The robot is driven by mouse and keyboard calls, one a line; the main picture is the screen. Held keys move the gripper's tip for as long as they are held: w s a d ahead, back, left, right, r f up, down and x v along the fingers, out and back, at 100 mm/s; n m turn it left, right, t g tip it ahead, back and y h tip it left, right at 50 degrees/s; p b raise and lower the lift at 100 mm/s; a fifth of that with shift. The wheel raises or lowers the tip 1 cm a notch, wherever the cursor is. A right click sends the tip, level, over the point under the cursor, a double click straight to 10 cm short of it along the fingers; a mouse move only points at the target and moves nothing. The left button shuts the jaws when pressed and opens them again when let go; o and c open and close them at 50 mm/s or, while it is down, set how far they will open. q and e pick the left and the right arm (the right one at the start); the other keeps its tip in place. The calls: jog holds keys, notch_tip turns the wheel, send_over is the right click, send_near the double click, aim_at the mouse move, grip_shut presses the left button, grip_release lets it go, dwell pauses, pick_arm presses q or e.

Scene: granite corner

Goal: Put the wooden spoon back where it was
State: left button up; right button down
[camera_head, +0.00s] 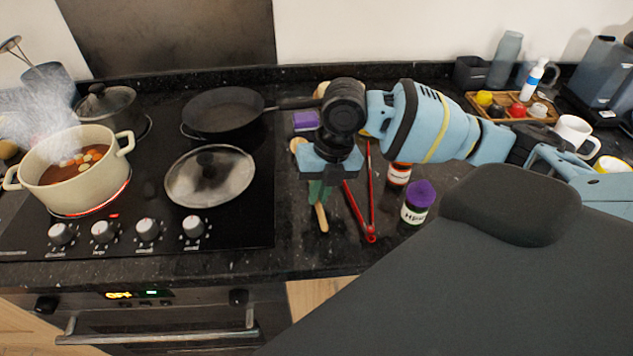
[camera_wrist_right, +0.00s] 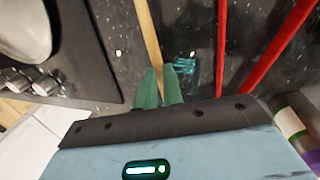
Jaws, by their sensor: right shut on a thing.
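The wooden spoon (camera_head: 321,216) shows in the head view as a light handle end below my right gripper, with a pale rounded part to the upper left of the wrist. In the right wrist view its handle (camera_wrist_right: 149,38) runs down between the green fingertips. My right gripper (camera_head: 318,191) is shut on the handle, low over the dark counter to the right of the hob; it also shows in the wrist view (camera_wrist_right: 161,88). My wrist hides the spoon's middle. I cannot tell whether the spoon touches the counter. My left gripper is out of view.
Red tongs (camera_head: 358,213) lie just right of the spoon. A purple-lidded jar (camera_head: 418,202) stands farther right. On the hob (camera_head: 150,235) are a steaming cream pot (camera_head: 78,185), a glass lid (camera_head: 210,177) and a black pan (camera_head: 222,108). A purple block (camera_head: 304,120) lies behind.

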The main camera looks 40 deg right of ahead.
jog(key=shift+f, duration=0.25)
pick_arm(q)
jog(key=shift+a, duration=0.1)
pick_arm(e)
jog(key=c, duration=0.7)
grip_release()
jog(key=shift+o, duration=0.2)
jog(key=shift+r, duration=0.1)
jog(key=shift+w+a+p+v, duration=0.1)
jog(key=shift+a+p+v, duration=0.1)
jog(key=shift+p+v, duration=0.7)
jog(key=shift+w+a+p+v, duration=0.1)
jog(key=shift+a+p+v, duration=0.25)
jog(key=shift+v, duration=1.05)
jog(key=shift+w+a+p+v, duration=0.1)
jog(key=shift+p+v, duration=0.65)
jog(key=shift+v, duration=0.4)
pick_arm(q)
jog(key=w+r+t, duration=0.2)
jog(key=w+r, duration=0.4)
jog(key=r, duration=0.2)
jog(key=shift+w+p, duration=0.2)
jog(key=shift+p, duration=0.15)
pick_arm(e)
jog(key=shift+a+v, duration=0.2)
jog(key=shift+v, duration=0.85)
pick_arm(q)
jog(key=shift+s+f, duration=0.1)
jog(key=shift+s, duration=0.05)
